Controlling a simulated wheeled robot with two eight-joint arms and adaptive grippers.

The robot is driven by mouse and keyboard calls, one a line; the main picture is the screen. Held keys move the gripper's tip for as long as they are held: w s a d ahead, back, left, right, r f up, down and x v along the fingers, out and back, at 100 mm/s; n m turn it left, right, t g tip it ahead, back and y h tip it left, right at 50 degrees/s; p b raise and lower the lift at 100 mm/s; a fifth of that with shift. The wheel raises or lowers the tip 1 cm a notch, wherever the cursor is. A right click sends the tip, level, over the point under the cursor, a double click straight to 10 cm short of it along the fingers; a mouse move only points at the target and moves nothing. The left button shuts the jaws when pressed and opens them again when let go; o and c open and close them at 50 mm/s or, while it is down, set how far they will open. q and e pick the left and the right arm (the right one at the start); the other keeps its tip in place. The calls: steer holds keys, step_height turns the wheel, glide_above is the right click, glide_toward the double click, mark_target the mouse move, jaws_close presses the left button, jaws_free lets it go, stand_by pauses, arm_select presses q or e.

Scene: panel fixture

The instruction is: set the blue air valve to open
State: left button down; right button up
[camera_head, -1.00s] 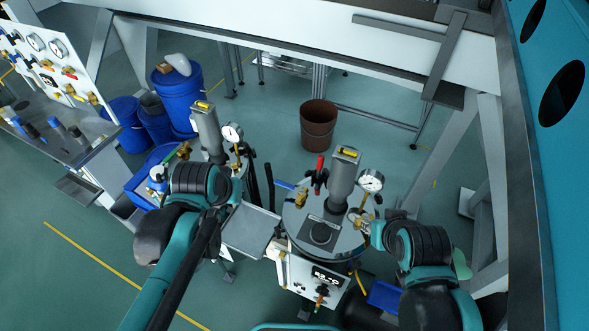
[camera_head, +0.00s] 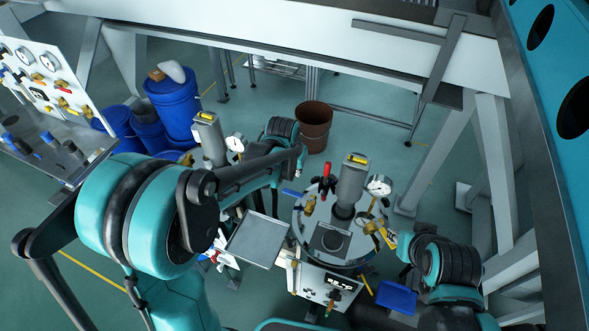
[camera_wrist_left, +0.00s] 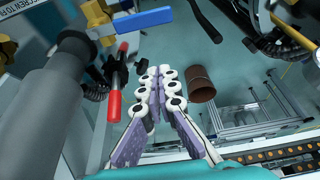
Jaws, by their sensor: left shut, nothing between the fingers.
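The blue air valve's lever (camera_head: 292,192) sticks out to the left of the round metal vessel lid (camera_head: 345,255). In the left wrist view the blue lever (camera_wrist_left: 143,21) extends right from a brass body (camera_wrist_left: 97,22). I cannot tell the pipe's direction from it. My left gripper (camera_wrist_left: 160,80) is shut and empty, apart from the lever, which lies above it in that view. In the head view its arm reaches over from the left and its fingers are hard to make out. My right gripper (camera_head: 388,238) is by the lid's right edge; its fingers are unclear.
A red-handled fitting (camera_head: 326,180) and a grey cylinder (camera_head: 352,182) stand on the lid near the blue lever. The red handle (camera_wrist_left: 114,105) is left of my left fingers. A gauge (camera_head: 379,186) is at the right. A brown bucket (camera_head: 314,122) stands behind.

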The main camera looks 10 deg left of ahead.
mark_target(298, 195)
arm_select(q)
steer(key=f, duration=0.1)
steer(key=s+f+b, duration=0.1)
steer(key=s+f, duration=0.1)
steer(key=f, duration=0.1)
steer(key=shift+s+a+f+b, duration=0.1)
steer(key=shift+s+a+b, duration=0.15)
steer(key=shift+b, duration=0.1)
stand_by(0.3)
